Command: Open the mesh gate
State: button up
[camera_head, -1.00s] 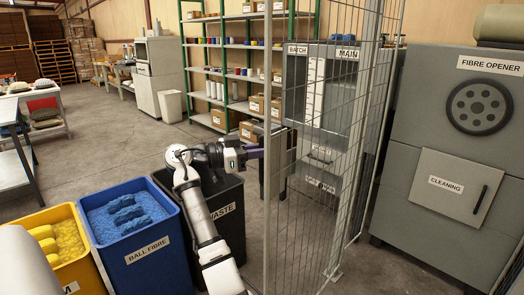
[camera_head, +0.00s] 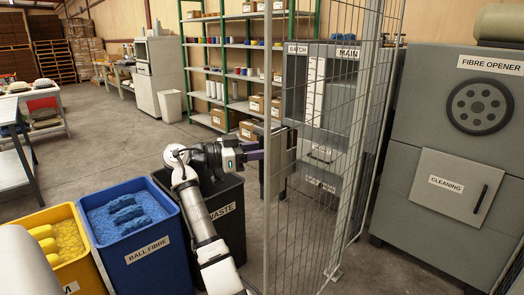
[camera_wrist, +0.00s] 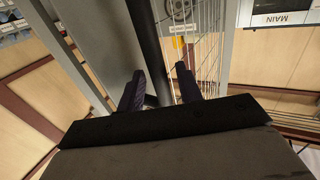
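The mesh gate (camera_head: 310,200) is a tall grey wire panel standing in front of the machines at the right of the head view. Its near upright (camera_head: 267,235) is at its left edge. My gripper (camera_head: 266,152) is at this upright, at about mid height, reaching in from the left. In the wrist view my two dark fingers (camera_wrist: 160,88) are spread, with a dark upright bar (camera_wrist: 150,45) between them. Narrow gaps seem to show beside the bar, but contact is hard to judge. Gate mesh (camera_wrist: 210,50) shows right of the bar.
A black waste bin (camera_head: 228,215) stands under my forearm, with a blue ball fibre bin (camera_head: 150,265) and a yellow bin (camera_head: 70,270) to its left. Open floor lies behind the bins.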

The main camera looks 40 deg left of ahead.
jog(key=b+v, duration=0.2)
jog(key=v, duration=1.1)
jog(key=shift+s+a, duration=0.2)
